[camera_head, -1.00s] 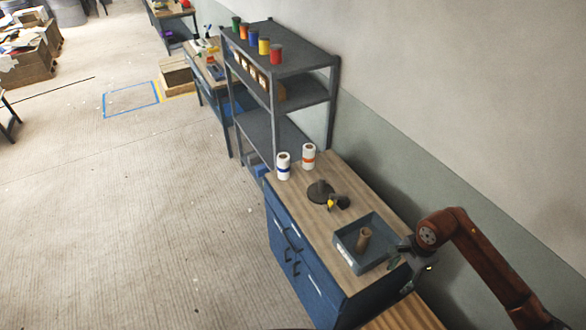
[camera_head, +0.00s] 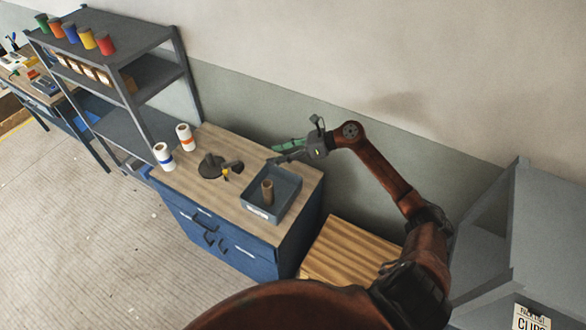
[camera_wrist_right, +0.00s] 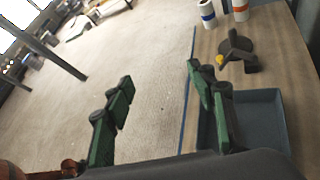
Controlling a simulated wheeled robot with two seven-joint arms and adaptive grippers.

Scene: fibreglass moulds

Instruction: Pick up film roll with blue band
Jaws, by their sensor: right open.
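The film roll with the blue band (camera_head: 164,156) stands upright on the workbench's far left end in the head view. It also shows at the top of the right wrist view (camera_wrist_right: 207,14). A similar roll with an orange band (camera_head: 186,137) stands upright just behind it. My right gripper (camera_head: 284,151) is above the bench, over the back of the grey tray, well to the right of both rolls. In the right wrist view its two green-padded fingers (camera_wrist_right: 158,100) are spread wide with nothing between them. My left gripper is not in view.
A black tape dispenser (camera_head: 211,167) stands between the rolls and the grey-blue tray (camera_head: 285,205), which holds a brown cylinder (camera_head: 267,191). A metal shelf (camera_head: 125,50) with several coloured cans stands beyond the bench. A wooden crate top (camera_head: 350,255) is at the right.

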